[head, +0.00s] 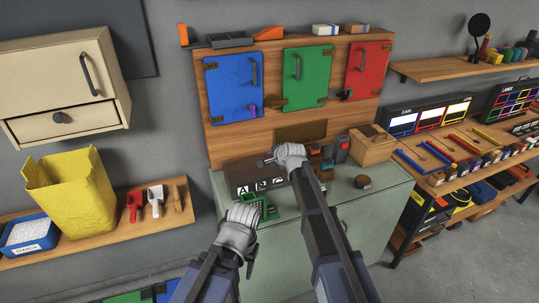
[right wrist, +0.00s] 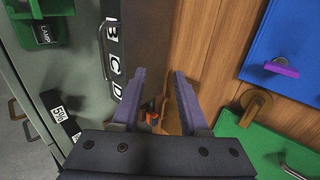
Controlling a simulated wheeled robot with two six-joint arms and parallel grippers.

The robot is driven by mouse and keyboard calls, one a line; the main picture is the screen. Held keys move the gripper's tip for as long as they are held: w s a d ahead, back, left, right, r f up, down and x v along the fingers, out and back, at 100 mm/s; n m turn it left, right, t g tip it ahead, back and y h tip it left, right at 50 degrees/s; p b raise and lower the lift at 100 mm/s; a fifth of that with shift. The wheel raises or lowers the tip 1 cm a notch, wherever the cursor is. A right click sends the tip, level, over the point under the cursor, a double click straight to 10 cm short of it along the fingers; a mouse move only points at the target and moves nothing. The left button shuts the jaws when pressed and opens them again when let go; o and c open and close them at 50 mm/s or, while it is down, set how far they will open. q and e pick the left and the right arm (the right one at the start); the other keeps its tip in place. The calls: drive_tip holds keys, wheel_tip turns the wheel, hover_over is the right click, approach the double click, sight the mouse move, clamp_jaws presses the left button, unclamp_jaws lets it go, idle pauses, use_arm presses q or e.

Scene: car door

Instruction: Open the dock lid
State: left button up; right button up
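A dark brown box (head: 245,176) with white letter labels on its front edge stands on the grey-green cabinet top; it looks like the dock with its lid down. In the right wrist view its brown top (right wrist: 146,40), lettered strip and a thin metal handle (right wrist: 104,48) show left of the fingers. My right gripper (head: 266,161) is over the box's back right part. In the right wrist view the right gripper (right wrist: 158,78) is open, with nothing gripped between its fingers. My left gripper (head: 250,250) is low in front of the cabinet; its fingers are unclear.
A green holder (head: 262,207) sits at the cabinet's front left. A wooden box (head: 371,148) and a small dark round piece (head: 362,182) are at the right. Behind rises a wooden board (head: 219,133) with blue (head: 232,85), green (head: 306,75) and red doors (head: 367,70).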

use_arm(q)
drive_tip(key=shift+r, duration=0.4)
use_arm(e)
drive_tip(key=shift+s+d+r, duration=0.15)
drive_tip(key=shift+s+r, duration=0.25)
drive_tip(key=shift+s, duration=0.1)
